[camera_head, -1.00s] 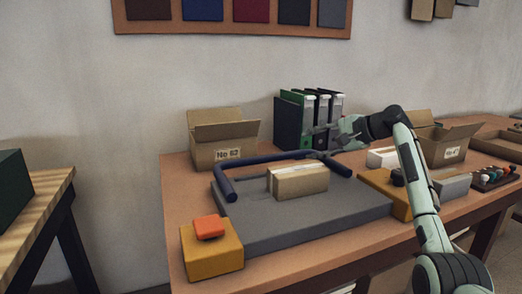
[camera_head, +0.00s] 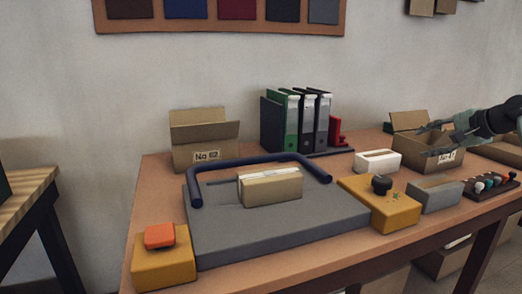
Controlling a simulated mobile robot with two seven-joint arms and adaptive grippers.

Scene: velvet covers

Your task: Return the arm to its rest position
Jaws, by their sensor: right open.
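My right gripper (camera_head: 438,138) is at the right of the head view, open and empty. It is in front of the open cardboard box marked No 41 or similar (camera_head: 425,150) and partly hides it. My right arm comes in from the right edge, and most of it is out of the picture. My left gripper is not in view. A tan wrapped block (camera_head: 270,187) lies on the grey slab (camera_head: 285,232) of a press-like device with a dark blue bar handle (camera_head: 250,161).
A yellow block with an orange button (camera_head: 163,262) stands at front left. A yellow box with a black knob (camera_head: 385,206) is right of the slab. Binders (camera_head: 297,122) and an open box No 62 (camera_head: 205,142) stand at the back. A white box (camera_head: 377,161) is near the right.

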